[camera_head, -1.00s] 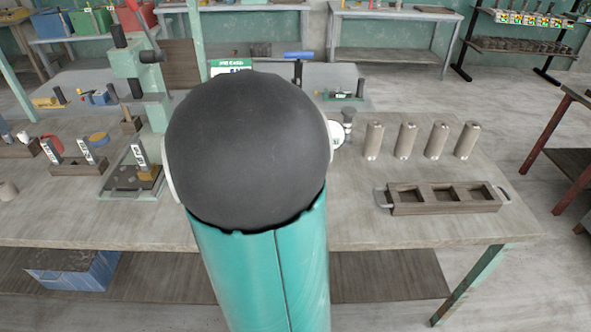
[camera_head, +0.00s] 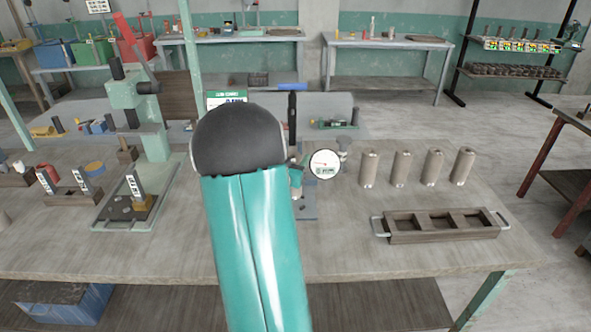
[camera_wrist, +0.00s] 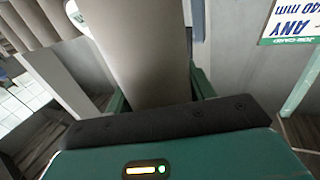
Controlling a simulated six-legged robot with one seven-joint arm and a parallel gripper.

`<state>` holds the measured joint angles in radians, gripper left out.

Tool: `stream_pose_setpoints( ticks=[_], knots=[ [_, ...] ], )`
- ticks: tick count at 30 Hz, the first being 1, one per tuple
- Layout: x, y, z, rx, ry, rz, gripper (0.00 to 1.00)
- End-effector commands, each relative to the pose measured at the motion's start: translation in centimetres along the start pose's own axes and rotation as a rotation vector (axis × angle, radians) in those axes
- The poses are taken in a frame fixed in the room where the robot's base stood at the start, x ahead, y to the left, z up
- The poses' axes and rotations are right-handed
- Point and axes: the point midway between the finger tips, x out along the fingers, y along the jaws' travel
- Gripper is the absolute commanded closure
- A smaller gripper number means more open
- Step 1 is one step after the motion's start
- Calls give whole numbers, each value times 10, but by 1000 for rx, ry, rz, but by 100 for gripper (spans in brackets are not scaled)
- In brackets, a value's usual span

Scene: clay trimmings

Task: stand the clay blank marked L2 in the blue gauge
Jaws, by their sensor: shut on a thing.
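My gripper (camera_wrist: 160,92) is shut on a pale grey-beige clay cylinder (camera_wrist: 150,45) in the wrist view. The cylinder stands up between the two green fingers, and no L2 mark shows on it. In the body camera view my arm hides the gripper and the held blank. A tool with a blue-topped black handle (camera_head: 292,88) stands just right of my arm, with a round white dial (camera_head: 325,163) nearby. I cannot tell whether these belong to the blue gauge; its seat is hidden behind my arm.
Several clay cylinders (camera_head: 401,168) stand in a row on the bench (camera_head: 340,240), right of the dial. A wooden tray (camera_head: 387,232) with three pockets and metal handles lies in front of them. A green press (camera_head: 140,105) stands at left. A job card (camera_wrist: 291,20) shows in the wrist view.

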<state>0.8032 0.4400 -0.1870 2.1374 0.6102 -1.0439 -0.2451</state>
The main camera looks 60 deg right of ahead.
Motion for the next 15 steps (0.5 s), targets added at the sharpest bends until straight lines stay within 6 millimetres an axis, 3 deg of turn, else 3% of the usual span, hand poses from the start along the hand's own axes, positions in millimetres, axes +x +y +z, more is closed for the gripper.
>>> stream_pose_setpoints(
  ticks=[8, 15],
  knots=[
    [17, 0, 18, -1, 2, 0, 100],
    [17, 0, 47, -1, 2, 0, 100]
  ],
)
